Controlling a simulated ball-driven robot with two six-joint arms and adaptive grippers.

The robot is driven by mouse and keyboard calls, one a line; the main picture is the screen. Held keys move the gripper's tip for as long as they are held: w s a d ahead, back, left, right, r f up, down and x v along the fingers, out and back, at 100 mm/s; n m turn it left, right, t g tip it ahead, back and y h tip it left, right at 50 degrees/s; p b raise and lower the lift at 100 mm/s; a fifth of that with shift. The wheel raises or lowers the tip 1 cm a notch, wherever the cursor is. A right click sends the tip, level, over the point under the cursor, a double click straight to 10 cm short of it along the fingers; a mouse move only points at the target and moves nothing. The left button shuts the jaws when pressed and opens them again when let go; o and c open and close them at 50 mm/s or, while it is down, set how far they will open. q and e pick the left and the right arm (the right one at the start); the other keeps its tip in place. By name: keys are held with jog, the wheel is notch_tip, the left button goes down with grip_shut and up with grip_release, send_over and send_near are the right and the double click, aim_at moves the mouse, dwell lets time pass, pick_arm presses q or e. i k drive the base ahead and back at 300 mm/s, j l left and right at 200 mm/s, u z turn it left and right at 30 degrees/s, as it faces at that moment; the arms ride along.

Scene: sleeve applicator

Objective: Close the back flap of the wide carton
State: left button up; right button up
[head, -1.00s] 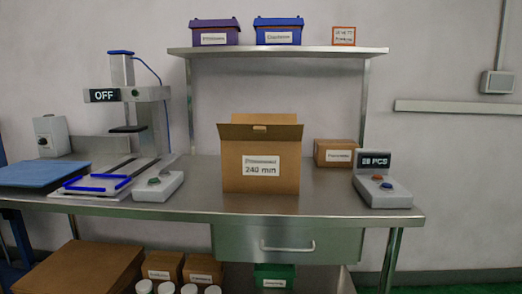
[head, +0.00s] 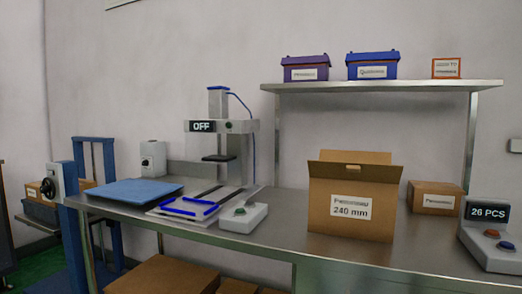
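The wide carton (head: 318,212) stands upright on the steel table, with a white label reading 240 mm on its front. Its back flap (head: 376,157) stands up behind the opening. The front flap (head: 338,171) is raised and leans outward, with a cut-out hole in it. The inside of the carton is hidden by the front flap. Neither of my grippers shows in the head view.
A small closed carton (head: 436,190) and a counter box (head: 490,225) stand right of the wide carton. A grey control box (head: 242,217) and the sleeve machine (head: 219,128) stand to its left. A shelf (head: 385,87) with bins hangs above.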

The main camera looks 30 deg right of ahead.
aim_at(365, 157)
jog(key=k+l+u, duration=0.1)
jog(key=l+u, duration=0.25)
jog(key=l, duration=0.25)
jog(key=k+l+u, duration=0.3)
jog(key=l, duration=0.3)
jog(key=k+l+u, duration=0.15)
jog(key=l+u, duration=0.2)
jog(key=l, duration=0.2)
jog(key=k+l+u, duration=0.3)
jog(key=l, duration=0.15)
jog(key=k+l+u, duration=0.35)
